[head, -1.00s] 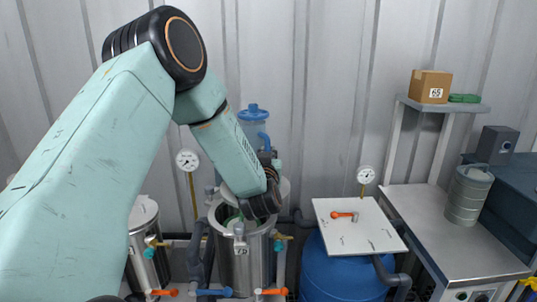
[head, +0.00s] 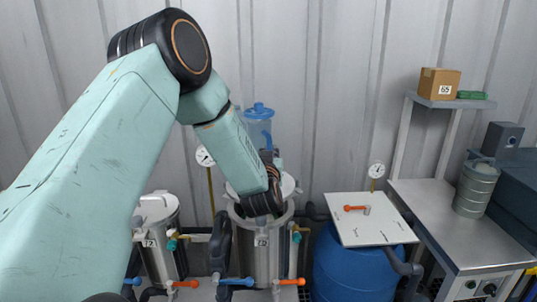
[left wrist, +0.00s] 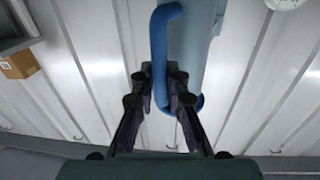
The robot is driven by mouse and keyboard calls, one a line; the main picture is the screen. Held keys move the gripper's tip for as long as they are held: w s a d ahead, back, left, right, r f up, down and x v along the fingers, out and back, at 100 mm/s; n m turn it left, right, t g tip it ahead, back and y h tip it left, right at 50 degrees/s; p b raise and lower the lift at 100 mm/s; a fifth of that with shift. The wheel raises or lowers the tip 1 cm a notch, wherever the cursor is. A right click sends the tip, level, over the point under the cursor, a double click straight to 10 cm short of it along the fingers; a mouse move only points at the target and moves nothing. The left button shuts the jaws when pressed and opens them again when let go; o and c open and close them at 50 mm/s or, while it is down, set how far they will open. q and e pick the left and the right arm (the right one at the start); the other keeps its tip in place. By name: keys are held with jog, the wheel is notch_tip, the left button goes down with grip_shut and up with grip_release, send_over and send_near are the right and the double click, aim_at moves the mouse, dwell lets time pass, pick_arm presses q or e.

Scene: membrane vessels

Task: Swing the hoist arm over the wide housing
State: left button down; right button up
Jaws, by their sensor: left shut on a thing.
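The wide steel housing (head: 262,255) stands upright in the middle of the head view, its open top mostly hidden by my left wrist. A light blue clear cylinder with a blue cap (head: 258,110) stands behind my wrist. In the left wrist view, a blue curved handle (left wrist: 160,45) runs beside this light blue cylinder (left wrist: 197,45). My left gripper (left wrist: 163,80) is shut on the blue handle. In the head view its fingers are largely hidden behind my arm. I cannot make out the hoist arm as a separate part. My right gripper is not in view.
A narrower steel housing (head: 160,245) stands to the left. A blue drum (head: 345,270) with a white board (head: 358,220) on top is on the right. Valves with orange and blue levers (head: 237,282) line the front. A steel bench (head: 460,232) is far right.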

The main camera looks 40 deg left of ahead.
pick_arm(q)
jog(key=shift+s+a, duration=0.25)
jog(key=shift+a, duration=0.1)
jog(key=c, duration=1.7)
grip_release()
jog(key=o, duration=0.4)
jog(key=shift+s+a+r, duration=0.1)
jog(key=shift+s+a, duration=0.15)
jog(key=shift+s, duration=0.2)
jog(key=shift+c, duration=0.2)
jog(key=shift+w+d, duration=0.15)
jog(key=shift+d, duration=0.15)
jog(key=shift+a, duration=0.1)
